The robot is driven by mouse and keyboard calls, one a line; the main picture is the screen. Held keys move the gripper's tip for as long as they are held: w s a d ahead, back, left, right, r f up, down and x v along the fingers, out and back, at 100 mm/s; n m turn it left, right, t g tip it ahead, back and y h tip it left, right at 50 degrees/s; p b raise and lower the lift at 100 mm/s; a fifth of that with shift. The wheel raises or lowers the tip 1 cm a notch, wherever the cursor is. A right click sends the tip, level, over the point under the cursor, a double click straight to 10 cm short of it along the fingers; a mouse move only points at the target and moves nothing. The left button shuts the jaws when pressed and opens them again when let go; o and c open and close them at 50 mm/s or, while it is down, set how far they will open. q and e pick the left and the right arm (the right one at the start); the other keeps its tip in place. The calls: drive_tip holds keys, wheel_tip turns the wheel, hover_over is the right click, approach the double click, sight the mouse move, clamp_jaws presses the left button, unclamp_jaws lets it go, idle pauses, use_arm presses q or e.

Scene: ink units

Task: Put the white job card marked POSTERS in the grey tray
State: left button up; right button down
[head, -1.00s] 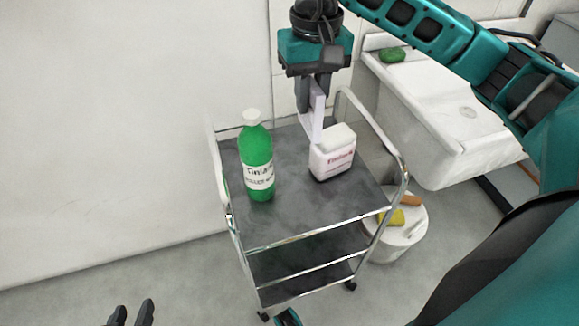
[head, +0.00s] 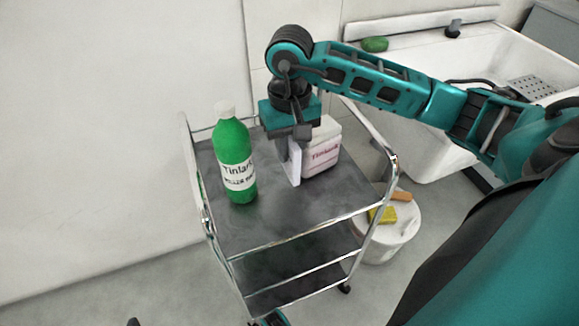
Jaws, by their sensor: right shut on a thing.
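My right gripper (head: 290,148) is shut on a thin white card (head: 294,166). The card hangs upright, edge-on to me, at the top of the trolley between a green bottle and a white container; I cannot tell whether its lower edge touches the surface. Its marking cannot be read from here. No separate grey tray can be made out; the trolley (head: 265,228) has a dark grey top. Only a dark tip of my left gripper (head: 133,322) shows at the bottom edge, so its jaws cannot be judged.
The green Tinlark bottle (head: 235,160) stands on the trolley left of the card. The white Tinlark container (head: 323,152) stands close at its right. A white bucket (head: 385,243) with a yellow sponge (head: 382,215) is at the right. A white sink (head: 430,150) stands behind.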

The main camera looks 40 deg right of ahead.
sight(290, 166)
drive_tip(key=shift+f+b, duration=0.5)
drive_tip(key=shift+f, duration=2)
drive_tip(key=shift+f, duration=0.1)
drive_tip(key=shift+f, duration=0.15)
drive_tip(key=c, duration=1.3)
unclamp_jaws()
